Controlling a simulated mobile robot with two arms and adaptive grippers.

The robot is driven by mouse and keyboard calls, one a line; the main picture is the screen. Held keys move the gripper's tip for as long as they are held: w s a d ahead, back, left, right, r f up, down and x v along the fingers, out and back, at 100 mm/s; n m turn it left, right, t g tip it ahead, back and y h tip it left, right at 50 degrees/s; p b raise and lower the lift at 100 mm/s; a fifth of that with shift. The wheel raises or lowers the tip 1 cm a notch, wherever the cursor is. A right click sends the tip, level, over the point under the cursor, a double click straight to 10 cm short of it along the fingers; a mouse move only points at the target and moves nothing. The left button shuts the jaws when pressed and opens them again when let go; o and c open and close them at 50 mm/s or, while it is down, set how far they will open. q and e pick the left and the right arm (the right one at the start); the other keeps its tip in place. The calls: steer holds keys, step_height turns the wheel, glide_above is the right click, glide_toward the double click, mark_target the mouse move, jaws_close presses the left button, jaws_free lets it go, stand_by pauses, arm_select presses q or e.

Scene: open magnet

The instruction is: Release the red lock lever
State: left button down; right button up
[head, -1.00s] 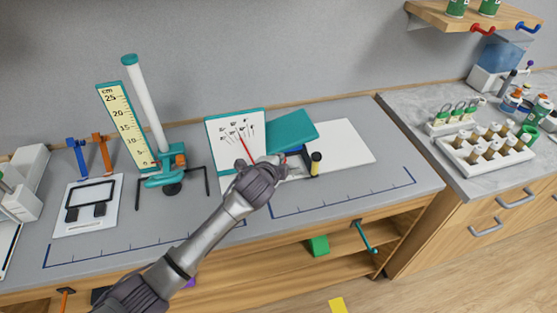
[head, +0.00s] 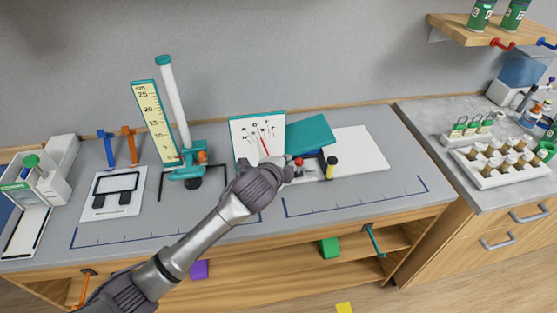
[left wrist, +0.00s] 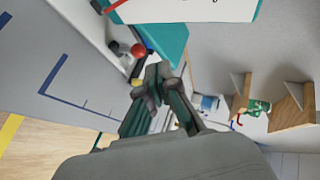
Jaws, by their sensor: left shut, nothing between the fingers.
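A red round knob (head: 299,161) shows on the bench device, just past my left gripper. I take it for the end of the red lock lever; the rest of the lever is hidden or too small to tell. In the left wrist view the red knob (left wrist: 138,50) is up and left of the fingertips, with a gap in the picture. My left gripper (head: 289,172) is shut and empty, in front of the device. Its closed fingers (left wrist: 151,82) also show in the left wrist view. My right gripper is not in view.
A white dial panel (head: 257,132) and a teal slab (head: 308,134) stand behind the gripper. A post with a yellow body and black top (head: 331,168) is just right of the knob. A scale stand (head: 155,120) is at left. The white board (head: 362,155) is clear at right.

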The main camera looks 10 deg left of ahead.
arm_select(q)
steer(key=s+r, duration=0.1)
steer(key=s+a+r, duration=0.1)
steer(key=r, duration=0.1)
steer(key=shift+s+a+r+b, duration=0.2)
steer(key=shift+s+r+b, duration=0.1)
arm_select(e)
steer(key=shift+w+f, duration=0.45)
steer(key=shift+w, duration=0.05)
arm_select(q)
steer(key=shift+s, duration=0.1)
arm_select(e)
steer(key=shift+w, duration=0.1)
